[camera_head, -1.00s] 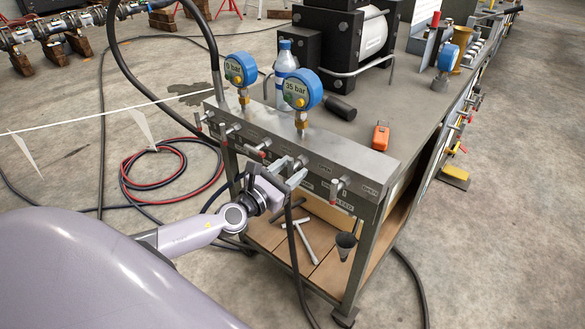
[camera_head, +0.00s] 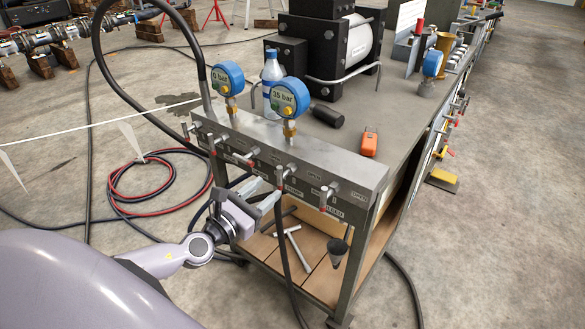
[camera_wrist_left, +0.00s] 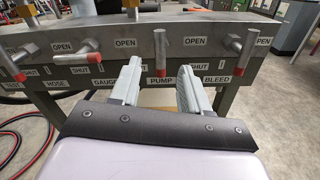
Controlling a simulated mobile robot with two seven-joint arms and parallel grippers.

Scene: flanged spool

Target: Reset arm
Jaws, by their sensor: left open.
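My left gripper (camera_head: 264,193) is open and empty in front of the metal valve panel (camera_head: 350,178), a little below its valve row. In the left wrist view its two fingers (camera_wrist_left: 160,72) point toward the panel, apart from each other, with nothing between them. The red-tipped pump valve handle (camera_wrist_left: 161,52) hangs straight down beyond the fingers. The bleed valve handle (camera_wrist_left: 234,47) is to the right, and the gauge valve handle (camera_wrist_left: 88,48) lies slanted to the left. My right gripper is not in view.
A T-shaped tool (camera_head: 288,240) and a funnel (camera_head: 338,250) are below. A black hose (camera_head: 290,262) hangs close to the gripper. Red and black hoses (camera_head: 115,190) lie on the floor.

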